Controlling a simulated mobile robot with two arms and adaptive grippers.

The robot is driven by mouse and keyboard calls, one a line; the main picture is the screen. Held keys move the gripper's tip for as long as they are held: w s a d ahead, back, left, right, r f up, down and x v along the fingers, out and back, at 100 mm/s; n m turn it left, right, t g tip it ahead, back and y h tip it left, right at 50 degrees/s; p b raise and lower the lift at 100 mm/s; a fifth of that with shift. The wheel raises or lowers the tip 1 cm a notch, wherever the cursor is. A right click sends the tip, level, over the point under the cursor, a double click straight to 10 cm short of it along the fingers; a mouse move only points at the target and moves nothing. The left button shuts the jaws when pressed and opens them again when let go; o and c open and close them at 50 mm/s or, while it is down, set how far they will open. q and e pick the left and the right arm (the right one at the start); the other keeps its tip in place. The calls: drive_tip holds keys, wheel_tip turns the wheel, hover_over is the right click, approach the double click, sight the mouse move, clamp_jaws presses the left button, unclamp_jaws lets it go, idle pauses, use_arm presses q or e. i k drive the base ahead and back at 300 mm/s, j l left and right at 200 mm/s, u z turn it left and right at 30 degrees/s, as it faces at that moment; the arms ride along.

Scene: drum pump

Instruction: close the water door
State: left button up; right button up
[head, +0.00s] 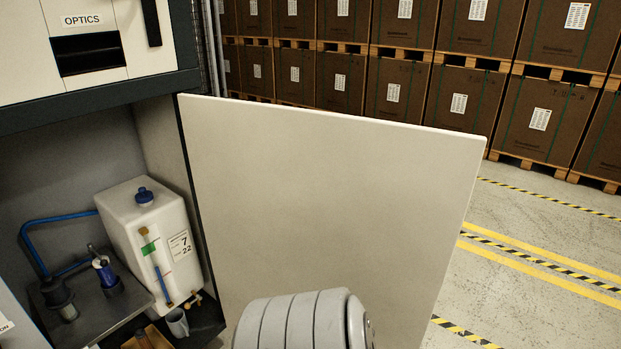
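The water door (335,190) is a large plain off-white panel standing open, hinged at its left edge beside the cabinet opening. It swings out to the right, and the cabinet's inside shows to its left. A rounded grey ribbed part of my arm (300,322) is in front of the door's lower part at the bottom of the view. I cannot tell whether it touches the door. Neither of my grippers shows.
An OPTICS drawer unit (90,55) is above. Stacked brown crates (400,80) stand behind; striped floor is at right.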

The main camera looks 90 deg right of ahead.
sight(290, 200)
drive_tip(key=k+l, duration=0.35)
drive_tip(key=k, duration=0.2)
drive_tip(key=k+l, duration=0.35)
drive_tip(key=k, duration=0.2)
drive_tip(key=k+l+z, duration=0.1)
drive_tip(key=k+l, duration=0.25)
drive_tip(key=k, duration=0.2)
